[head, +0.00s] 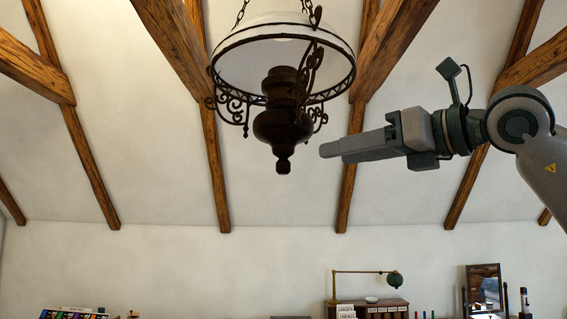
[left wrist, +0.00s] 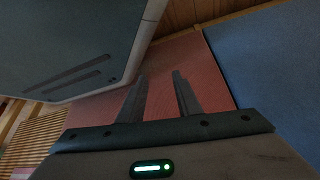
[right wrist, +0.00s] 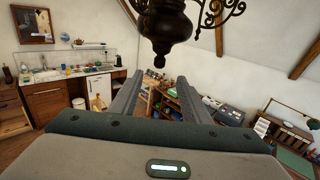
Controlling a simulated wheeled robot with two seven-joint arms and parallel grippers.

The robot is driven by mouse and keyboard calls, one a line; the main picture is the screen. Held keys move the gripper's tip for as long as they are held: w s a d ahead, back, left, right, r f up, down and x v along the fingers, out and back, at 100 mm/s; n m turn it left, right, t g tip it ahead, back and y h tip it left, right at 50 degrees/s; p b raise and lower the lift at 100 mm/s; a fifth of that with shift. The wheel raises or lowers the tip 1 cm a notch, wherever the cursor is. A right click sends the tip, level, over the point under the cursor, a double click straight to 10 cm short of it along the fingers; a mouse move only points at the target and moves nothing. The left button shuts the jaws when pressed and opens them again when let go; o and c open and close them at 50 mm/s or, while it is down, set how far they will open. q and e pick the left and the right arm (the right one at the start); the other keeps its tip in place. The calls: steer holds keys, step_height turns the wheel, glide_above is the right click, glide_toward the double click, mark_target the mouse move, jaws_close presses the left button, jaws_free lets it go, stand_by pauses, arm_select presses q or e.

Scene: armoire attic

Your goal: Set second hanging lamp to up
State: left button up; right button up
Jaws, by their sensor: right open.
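A hanging lamp (head: 283,126) with a wide white shade, dark scrollwork and a dark turned body hangs on chains at the upper middle of the head view. Its lower body also shows at the top of the right wrist view (right wrist: 163,25). My right gripper (head: 326,150) comes in from the right, level and seen side-on, with its tips just right of the lamp's bottom knob and apart from it in the picture. In the right wrist view its fingers are open and empty. My left gripper (left wrist: 158,95) shows only in its wrist view, fingers apart with nothing between them. Only one hanging lamp is visible.
Sloped wooden beams (head: 215,165) cross the white ceiling. A desk lamp (head: 393,279), a small wooden cabinet and a mirror (head: 484,290) stand far below along the wall. Red (left wrist: 180,65) and blue (left wrist: 265,50) surfaces lie before my left gripper. The air around the lamp is otherwise clear.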

mark_target(289, 163)
steer(key=p+x, duration=0.3)
steer(key=x, duration=0.6)
steer(key=shift+w+p, duration=0.1)
steer(key=shift+p, duration=0.2)
steer(key=p+x, duration=0.2)
steer(key=x, duration=0.3)
arm_select(q)
steer(key=s+a+g+y, duration=0.1)
steer(key=s+a+g, duration=0.3)
steer(key=s, duration=1.1)
steer(key=shift+s+a+r+p, duration=0.2)
steer(key=shift+s+a+p, duration=0.1)
steer(key=shift+a, duration=0.8)
arm_select(e)
steer(key=shift+w+a+f, duration=0.1)
steer(key=shift+w+a, duration=0.3)
steer(key=shift+a, duration=0.05)
jaws_close()
